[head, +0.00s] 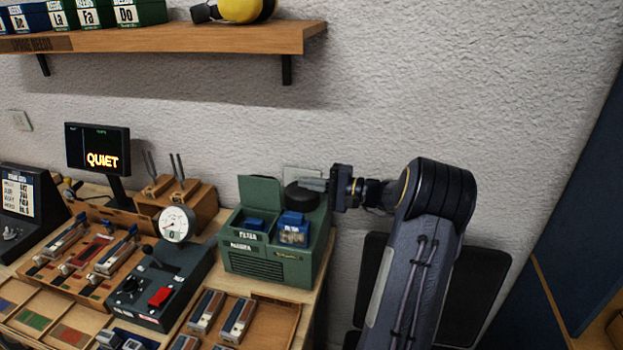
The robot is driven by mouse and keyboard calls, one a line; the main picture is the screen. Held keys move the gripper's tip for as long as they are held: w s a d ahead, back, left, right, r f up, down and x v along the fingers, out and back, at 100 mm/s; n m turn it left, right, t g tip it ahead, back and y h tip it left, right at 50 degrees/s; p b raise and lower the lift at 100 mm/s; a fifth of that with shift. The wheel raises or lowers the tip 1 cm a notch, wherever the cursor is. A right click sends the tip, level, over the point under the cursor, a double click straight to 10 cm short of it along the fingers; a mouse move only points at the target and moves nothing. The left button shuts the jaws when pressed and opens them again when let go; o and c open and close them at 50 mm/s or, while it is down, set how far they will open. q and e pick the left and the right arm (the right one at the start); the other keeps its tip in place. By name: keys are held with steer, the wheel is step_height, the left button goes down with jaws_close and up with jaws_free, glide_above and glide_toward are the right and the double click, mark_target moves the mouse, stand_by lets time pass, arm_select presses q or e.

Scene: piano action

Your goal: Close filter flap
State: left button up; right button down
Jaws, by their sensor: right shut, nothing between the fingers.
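A green filter box (264,262) stands at the right end of the workbench, with a "FILTER" label on its front. Its green flap (259,191) stands upright at the back left of the box, so it is open. A blue filter piece (293,229) sits at the right of the box top, and another blue part (254,223) sits in the opening below the flap. My right gripper (308,184) is shut and empty, above the box's right rear, close to a dark round part (300,196). Whether they touch is unclear. My left gripper is not in view.
A round gauge (176,224) on a dark control unit (160,288) stands left of the box. A wooden tray (268,318) with reed pieces lies in front. A "QUIET" screen (98,148) stands at back left. A wooden shelf (200,39) runs above.

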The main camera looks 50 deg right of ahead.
mark_target(278, 191)
steer(key=p+x, duration=0.1)
steer(key=x, duration=0.5)
steer(key=s+a+n+b, duration=0.1)
steer(key=a+n+b, duration=0.1)
steer(key=b, duration=0.6)
steer(key=s+a+n+b, duration=0.1)
steer(key=n+b, duration=0.3)
steer(key=b, duration=0.5)
steer(key=s+a+r+n+b, duration=0.1)
steer(key=a+n+b, duration=0.2)
steer(key=b, duration=0.6)
steer(key=shift+n+t+y, duration=0.3)
steer(key=shift+n, duration=0.3)
steer(key=shift+s+a+r+n+b, duration=0.25)
steer(key=shift+n+b, duration=0.25)
steer(key=shift+b, duration=0.35)
